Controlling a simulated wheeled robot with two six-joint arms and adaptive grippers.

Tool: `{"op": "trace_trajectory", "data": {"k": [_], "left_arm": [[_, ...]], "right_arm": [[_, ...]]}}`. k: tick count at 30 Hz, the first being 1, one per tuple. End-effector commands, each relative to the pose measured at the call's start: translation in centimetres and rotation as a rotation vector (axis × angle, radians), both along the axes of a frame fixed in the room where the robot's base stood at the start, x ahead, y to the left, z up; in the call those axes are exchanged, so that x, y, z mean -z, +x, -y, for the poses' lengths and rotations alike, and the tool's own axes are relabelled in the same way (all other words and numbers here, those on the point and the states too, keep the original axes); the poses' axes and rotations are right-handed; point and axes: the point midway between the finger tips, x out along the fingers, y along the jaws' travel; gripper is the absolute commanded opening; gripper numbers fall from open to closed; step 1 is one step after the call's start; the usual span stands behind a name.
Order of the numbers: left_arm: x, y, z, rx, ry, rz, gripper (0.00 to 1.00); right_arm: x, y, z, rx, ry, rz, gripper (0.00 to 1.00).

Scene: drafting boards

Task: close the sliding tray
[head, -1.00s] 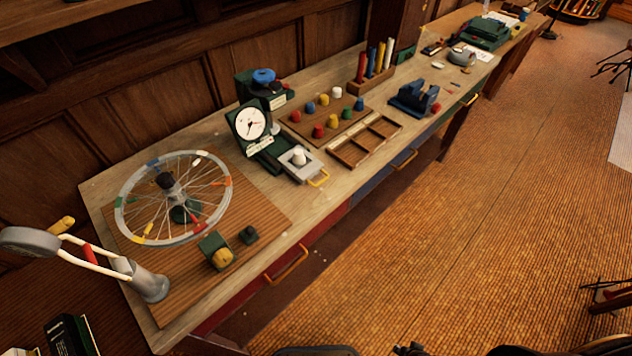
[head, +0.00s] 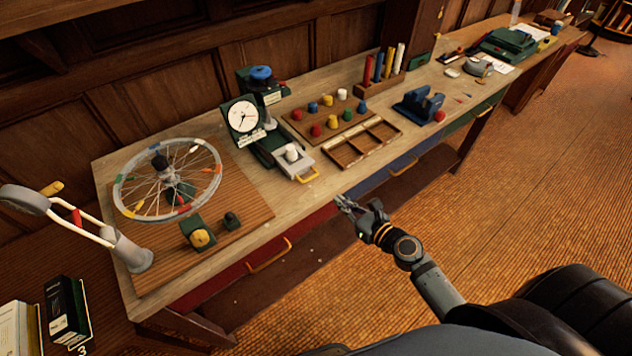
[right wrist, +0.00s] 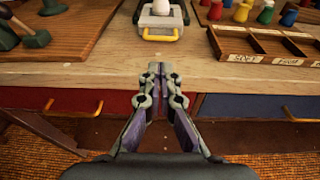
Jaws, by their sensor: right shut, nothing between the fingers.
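The sliding tray (head: 296,167) is a light grey plate with a yellow handle, and it sticks out of the green device with a white dial (head: 241,117) toward the bench's front edge. A white knob-like piece (head: 291,153) stands on it. In the right wrist view the tray (right wrist: 178,22) is at top centre, with its yellow handle (right wrist: 160,35) toward me. My right gripper (head: 345,202) is shut and empty, in front of the bench edge and apart from the tray. It also shows in the right wrist view (right wrist: 155,72), below the handle. My left gripper is not in view.
The wooden bench (head: 240,205) has drawers with yellow handles below its front edge. Left of the tray is a spoked wheel (head: 167,178) on a board. Right of it are a compartment box (head: 362,145) and a board of coloured pegs (head: 335,112).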

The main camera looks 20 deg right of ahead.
Motion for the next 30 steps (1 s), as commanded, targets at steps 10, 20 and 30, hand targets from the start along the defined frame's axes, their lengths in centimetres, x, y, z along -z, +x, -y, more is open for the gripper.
{"op": "trace_trajectory", "data": {"k": [10,20,30], "left_arm": [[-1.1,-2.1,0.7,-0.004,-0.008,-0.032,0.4],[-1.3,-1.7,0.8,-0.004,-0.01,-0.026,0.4],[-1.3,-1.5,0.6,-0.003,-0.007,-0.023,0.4]], "right_arm": [[1.4,7.0,-2.7,0.001,0.001,0.002,0.0],[2.4,10.3,-4.0,-0.001,-0.003,0.0,0.0],[2.5,10.4,-4.0,0.0,-0.003,0.0,0.0]]}}
